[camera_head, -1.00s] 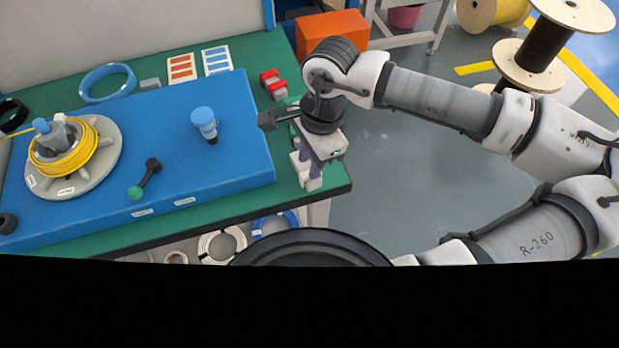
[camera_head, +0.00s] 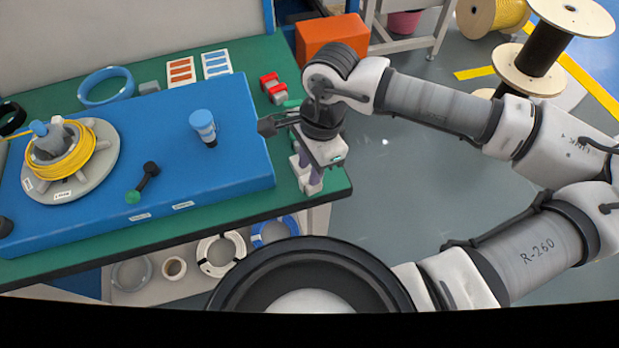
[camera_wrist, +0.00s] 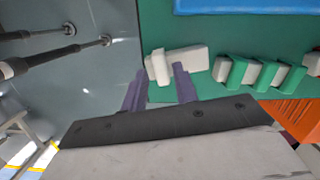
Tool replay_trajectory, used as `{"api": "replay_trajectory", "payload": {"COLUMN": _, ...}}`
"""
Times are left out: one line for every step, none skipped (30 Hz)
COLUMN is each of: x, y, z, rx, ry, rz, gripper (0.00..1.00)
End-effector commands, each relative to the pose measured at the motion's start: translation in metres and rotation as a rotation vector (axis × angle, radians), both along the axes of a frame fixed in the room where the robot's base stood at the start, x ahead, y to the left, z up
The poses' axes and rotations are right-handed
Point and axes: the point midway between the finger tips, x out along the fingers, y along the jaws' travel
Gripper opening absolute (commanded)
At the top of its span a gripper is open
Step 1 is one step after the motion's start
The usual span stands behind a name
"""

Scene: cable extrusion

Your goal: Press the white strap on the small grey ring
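A small, pale grey ring (camera_head: 131,273) lies on the shelf under the table in the head view; I cannot make out a white strap on it. A white coil (camera_head: 221,253) and a blue coil (camera_head: 274,231) lie to its right. My gripper (camera_head: 311,184) points down at the right end of the green table, away from that ring. In the wrist view, the purple fingers of my gripper (camera_wrist: 160,76) stand apart. A small white block (camera_wrist: 160,67) shows just beyond the gap, against a larger pale block (camera_wrist: 188,60); no grip on it is visible.
A blue platform (camera_head: 235,170) carries a yellow cable spool (camera_head: 66,160), a blue-capped peg (camera_head: 204,126) and a lever (camera_head: 144,182). Open floor (camera_head: 400,200) lies right of the table.

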Motion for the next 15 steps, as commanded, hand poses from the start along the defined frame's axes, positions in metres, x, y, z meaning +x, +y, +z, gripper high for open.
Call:
{"api": "replay_trajectory", "payload": {"x": 0.0001, "y": -0.0001, "z": -0.0023, "rx": 0.000, "ry": 0.000, "rz": 0.000, "gripper": 0.29}}
{"api": "replay_trajectory", "payload": {"x": 0.0001, "y": -0.0001, "z": -0.0030, "rx": 0.000, "ry": 0.000, "rz": 0.000, "gripper": 0.29}}
{"api": "replay_trajectory", "payload": {"x": 0.0001, "y": -0.0001, "z": -0.0038, "rx": 0.000, "ry": 0.000, "rz": 0.000, "gripper": 0.29}}
{"api": "replay_trajectory", "payload": {"x": 0.0001, "y": -0.0001, "z": -0.0044, "rx": 0.000, "ry": 0.000, "rz": 0.000, "gripper": 0.29}}
{"api": "replay_trajectory", "payload": {"x": 0.0001, "y": -0.0001, "z": -0.0050, "rx": 0.000, "ry": 0.000, "rz": 0.000, "gripper": 0.29}}
{"api": "replay_trajectory", "payload": {"x": 0.0001, "y": -0.0001, "z": -0.0058, "rx": 0.000, "ry": 0.000, "rz": 0.000, "gripper": 0.29}}
{"api": "replay_trajectory", "payload": {"x": 0.0001, "y": -0.0001, "z": -0.0064, "rx": 0.000, "ry": 0.000, "rz": 0.000, "gripper": 0.29}}
{"api": "replay_trajectory", "payload": {"x": 0.0000, "y": 0.0000, "z": -0.0070, "rx": 0.000, "ry": 0.000, "rz": 0.000, "gripper": 0.29}}
{"api": "replay_trajectory", "payload": {"x": 0.0001, "y": -0.0001, "z": -0.0078, "rx": 0.000, "ry": 0.000, "rz": 0.000, "gripper": 0.29}}
{"api": "replay_trajectory", "payload": {"x": 0.0000, "y": 0.0000, "z": -0.0084, "rx": 0.000, "ry": 0.000, "rz": 0.000, "gripper": 0.29}}
{"api": "replay_trajectory", "payload": {"x": 0.0000, "y": 0.0000, "z": -0.0090, "rx": 0.000, "ry": 0.000, "rz": 0.000, "gripper": 0.29}}
{"api": "replay_trajectory", "payload": {"x": 0.0000, "y": 0.0000, "z": -0.0098, "rx": 0.000, "ry": 0.000, "rz": 0.000, "gripper": 0.29}}
{"api": "replay_trajectory", "payload": {"x": 0.0000, "y": 0.0000, "z": -0.0104, "rx": 0.000, "ry": 0.000, "rz": 0.000, "gripper": 0.29}}
{"api": "replay_trajectory", "payload": {"x": 0.0000, "y": 0.0000, "z": -0.0110, "rx": 0.000, "ry": 0.000, "rz": 0.000, "gripper": 0.29}}
{"api": "replay_trajectory", "payload": {"x": 0.0000, "y": 0.0000, "z": -0.0118, "rx": 0.000, "ry": 0.000, "rz": 0.000, "gripper": 0.29}}
